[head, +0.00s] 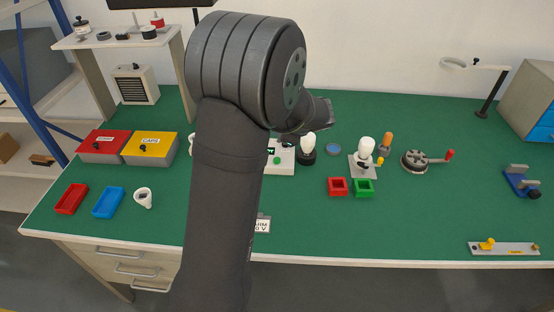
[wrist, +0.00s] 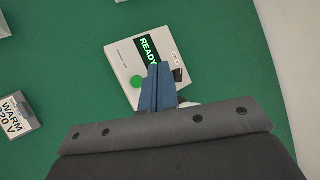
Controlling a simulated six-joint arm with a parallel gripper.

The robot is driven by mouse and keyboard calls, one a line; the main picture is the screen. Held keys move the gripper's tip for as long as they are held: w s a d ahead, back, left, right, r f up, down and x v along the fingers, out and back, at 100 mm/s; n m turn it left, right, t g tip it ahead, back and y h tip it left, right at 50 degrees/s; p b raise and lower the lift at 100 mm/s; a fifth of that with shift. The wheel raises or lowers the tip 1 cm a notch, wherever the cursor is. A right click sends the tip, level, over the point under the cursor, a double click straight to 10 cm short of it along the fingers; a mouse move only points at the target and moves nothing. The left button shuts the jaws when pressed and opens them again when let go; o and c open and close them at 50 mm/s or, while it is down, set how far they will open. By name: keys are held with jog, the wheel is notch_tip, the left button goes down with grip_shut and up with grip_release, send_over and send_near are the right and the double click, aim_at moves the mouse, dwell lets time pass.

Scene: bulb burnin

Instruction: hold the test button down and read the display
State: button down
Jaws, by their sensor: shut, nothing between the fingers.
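The tester (wrist: 124,58) is a pale box on the green bench. In the wrist view its dark display (wrist: 149,46) reads READY in green letters, and a round green button (wrist: 137,81) is on its face. My gripper (wrist: 158,66) is shut and empty; its blue fingers appear over the tester, right of the button and just below the display's lower end. Whether they touch the tester cannot be told. The button is uncovered. In the head view my arm partly hides the tester (head: 284,167); its green button (head: 277,160) shows, my fingertips do not.
A white bulb (head: 308,142) stands in a dark base right of the tester. Another bulb (head: 366,146) stands on a grey stand. Red (head: 338,193) and green (head: 363,195) trays lie in front. A WARM 220 V block (wrist: 17,115) is at left.

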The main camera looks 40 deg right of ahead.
jog(key=shift+f, duration=0.1)
jog(key=shift+f, duration=4.35)
jog(key=shift+f, duration=0.4)
jog(key=shift+f, duration=0.45)
dwell(0.6)
jog(key=shift+r, duration=0.9)
